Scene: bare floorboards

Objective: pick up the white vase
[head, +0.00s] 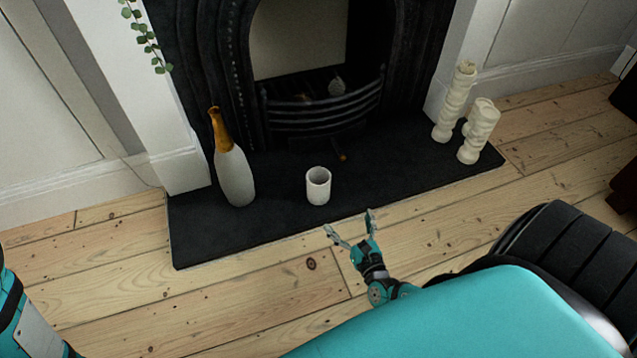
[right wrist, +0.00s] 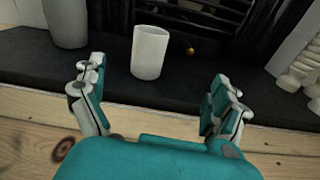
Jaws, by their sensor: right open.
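A small white cylindrical vase (head: 318,186), open at the top, stands upright on the black hearth slab. It also shows in the right wrist view (right wrist: 149,53), beyond and between the two fingers. A taller bottle-shaped vase (head: 234,175) with a white body and a golden neck stands to its left; its lower part shows in the right wrist view (right wrist: 66,22). My right gripper (head: 349,222) is open and empty, just in front of the small vase and apart from it. My left gripper is out of view; only part of my left arm shows at the left edge.
The black hearth slab (head: 270,224) lies before a dark fireplace with a curved grate (head: 323,113). Cream twisted candles (head: 479,131) stand at its right end. A leafy plant (head: 146,37) hangs at upper left. Bare floorboards (head: 215,290) lie in front.

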